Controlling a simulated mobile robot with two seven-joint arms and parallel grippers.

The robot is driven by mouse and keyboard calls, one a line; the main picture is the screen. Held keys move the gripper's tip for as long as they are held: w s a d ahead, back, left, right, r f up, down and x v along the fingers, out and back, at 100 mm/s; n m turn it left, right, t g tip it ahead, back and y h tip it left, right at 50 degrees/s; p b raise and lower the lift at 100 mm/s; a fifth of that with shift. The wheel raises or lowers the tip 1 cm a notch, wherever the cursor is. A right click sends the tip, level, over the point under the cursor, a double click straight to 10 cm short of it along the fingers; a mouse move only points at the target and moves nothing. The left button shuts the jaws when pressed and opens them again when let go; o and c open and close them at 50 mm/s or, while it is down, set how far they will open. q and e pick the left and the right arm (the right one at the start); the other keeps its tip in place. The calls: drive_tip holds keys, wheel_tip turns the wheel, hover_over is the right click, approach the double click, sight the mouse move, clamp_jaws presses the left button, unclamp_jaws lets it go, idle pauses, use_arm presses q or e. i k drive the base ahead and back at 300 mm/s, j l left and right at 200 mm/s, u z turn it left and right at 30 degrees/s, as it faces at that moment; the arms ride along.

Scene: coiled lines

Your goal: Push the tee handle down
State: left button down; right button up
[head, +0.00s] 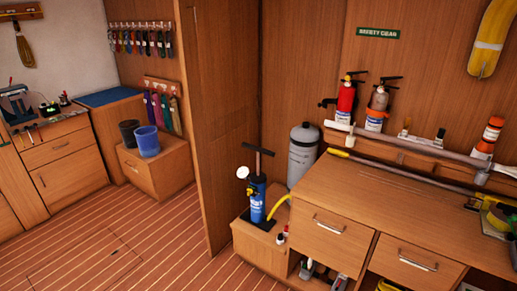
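A blue hand pump (257,200) stands upright on a low wooden box in the middle of the head view. Its black tee handle (258,150) sits on a thin rod raised well above the blue body. A round white gauge (242,172) is at the pump's upper left. A yellow hose (278,207) curves off its right side. Neither of my grippers shows in the head view.
A grey cylinder (302,155) stands close behind the pump on the right. A wooden drawer bench (395,210) fills the right side. A wooden partition (218,120) rises behind left. The striped floor (130,235) is clear at left.

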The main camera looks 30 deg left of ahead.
sight(257, 150)
drive_tip(key=i+j, duration=0.65)
drive_tip(key=i, duration=0.2)
